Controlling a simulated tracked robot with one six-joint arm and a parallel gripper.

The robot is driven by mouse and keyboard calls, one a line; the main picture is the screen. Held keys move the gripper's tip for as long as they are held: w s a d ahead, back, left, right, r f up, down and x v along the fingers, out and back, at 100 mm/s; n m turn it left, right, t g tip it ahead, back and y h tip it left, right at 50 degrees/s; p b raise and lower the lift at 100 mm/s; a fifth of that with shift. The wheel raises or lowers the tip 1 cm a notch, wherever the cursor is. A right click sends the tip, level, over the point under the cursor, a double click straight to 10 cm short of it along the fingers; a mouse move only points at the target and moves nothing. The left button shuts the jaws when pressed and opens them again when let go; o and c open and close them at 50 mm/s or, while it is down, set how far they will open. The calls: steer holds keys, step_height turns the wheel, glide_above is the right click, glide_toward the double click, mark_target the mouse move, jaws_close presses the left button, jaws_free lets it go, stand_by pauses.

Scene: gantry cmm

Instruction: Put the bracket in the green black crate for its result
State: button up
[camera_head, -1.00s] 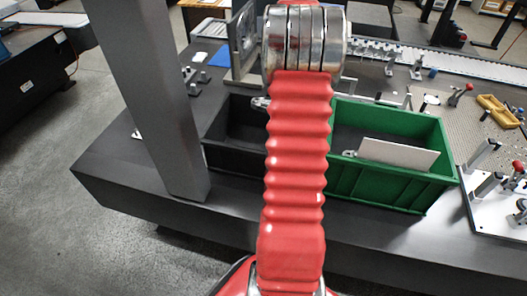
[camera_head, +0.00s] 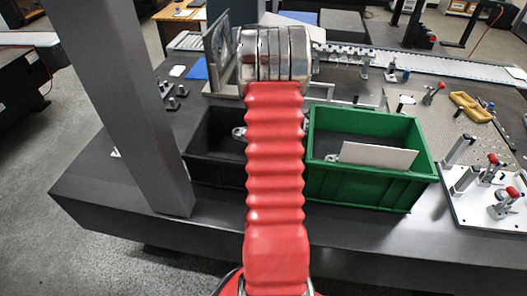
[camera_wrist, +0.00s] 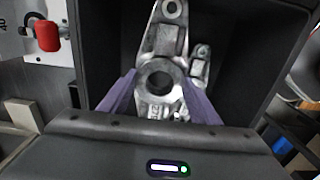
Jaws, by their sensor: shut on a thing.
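In the wrist view my gripper (camera_wrist: 159,82) has its two purple fingers shut on a grey metal bracket (camera_wrist: 165,42) with a large round hole. Behind it is the dark inside of the black crate (camera_wrist: 88,60). A smaller grey metal part (camera_wrist: 200,66) shows beside the bracket, inside the crate outline. In the head view the black crate (camera_head: 215,172) stands left of the green crate (camera_head: 365,190), partly behind my red arm. My gripper is hidden there; a bit of grey metal (camera_head: 238,132) shows left of the arm, perhaps the bracket's end.
The green crate holds a pale upright plate (camera_head: 378,155) and a small grey metal part (camera_head: 332,158). A dark upright column (camera_head: 135,110) stands left of the crates. A white fixture plate with red-knobbed clamps (camera_head: 480,205) lies at right. Bare dark table edge lies in front.

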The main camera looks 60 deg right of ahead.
step_height(320, 180, down, 7)
steer(key=shift+r, duration=0.15)
steer(key=shift+f, duration=2.2)
steer(key=shift+f, duration=0.1)
steer(key=o, duration=1.2)
step_height(320, 180, up, 12)
steer(key=shift+r, duration=0.1)
